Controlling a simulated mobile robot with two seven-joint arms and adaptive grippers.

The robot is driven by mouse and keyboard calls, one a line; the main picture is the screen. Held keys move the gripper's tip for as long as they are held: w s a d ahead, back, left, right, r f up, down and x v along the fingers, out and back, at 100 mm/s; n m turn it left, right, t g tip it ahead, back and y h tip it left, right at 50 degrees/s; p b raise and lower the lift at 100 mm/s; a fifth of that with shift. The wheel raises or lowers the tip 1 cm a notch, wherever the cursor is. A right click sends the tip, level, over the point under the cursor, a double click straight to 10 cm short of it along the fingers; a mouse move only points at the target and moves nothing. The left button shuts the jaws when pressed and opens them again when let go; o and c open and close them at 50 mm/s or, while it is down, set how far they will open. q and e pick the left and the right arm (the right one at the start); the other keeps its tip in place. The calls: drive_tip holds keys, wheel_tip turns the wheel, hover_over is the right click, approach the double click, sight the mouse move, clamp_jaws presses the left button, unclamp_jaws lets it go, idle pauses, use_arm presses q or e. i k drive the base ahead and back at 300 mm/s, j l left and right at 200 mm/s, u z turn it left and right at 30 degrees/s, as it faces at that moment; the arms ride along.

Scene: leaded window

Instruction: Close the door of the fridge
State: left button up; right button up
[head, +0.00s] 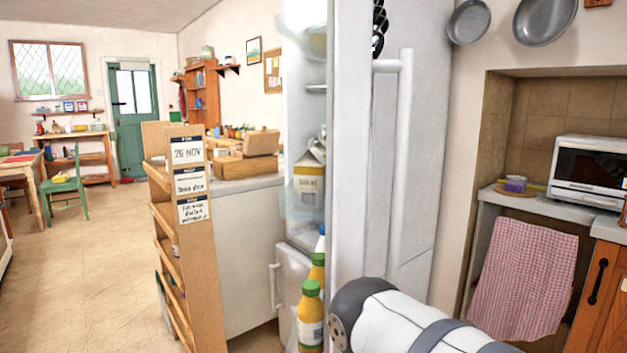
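The white fridge door (348,130) stands open, seen nearly edge-on in the middle of the head view. Its long vertical white handle (401,160) is on the right-hand face. To the left of the door edge, a carton (309,180) and several bottles, including a yellow one with a green cap (310,315), show on the inner side. Much of the fridge interior is hidden by the door. A white and dark grey link of my arm crosses the bottom, in front of the door's lower part. Neither gripper is in view.
A wooden rack with notes (188,170) and a white counter unit (245,255) stand left of the fridge. At right is an alcove with a microwave (592,170) and a checked cloth (525,280). Open floor (90,270) lies at left.

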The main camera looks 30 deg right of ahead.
sight(350, 57)
drive_tip(key=l+z, duration=0.25)
drive_tip(key=l, duration=0.15)
drive_tip(key=i+l+z, duration=0.2)
drive_tip(key=l, duration=0.2)
drive_tip(key=i+l+z, duration=0.1)
drive_tip(key=l+z, duration=0.15)
drive_tip(key=l, duration=0.2)
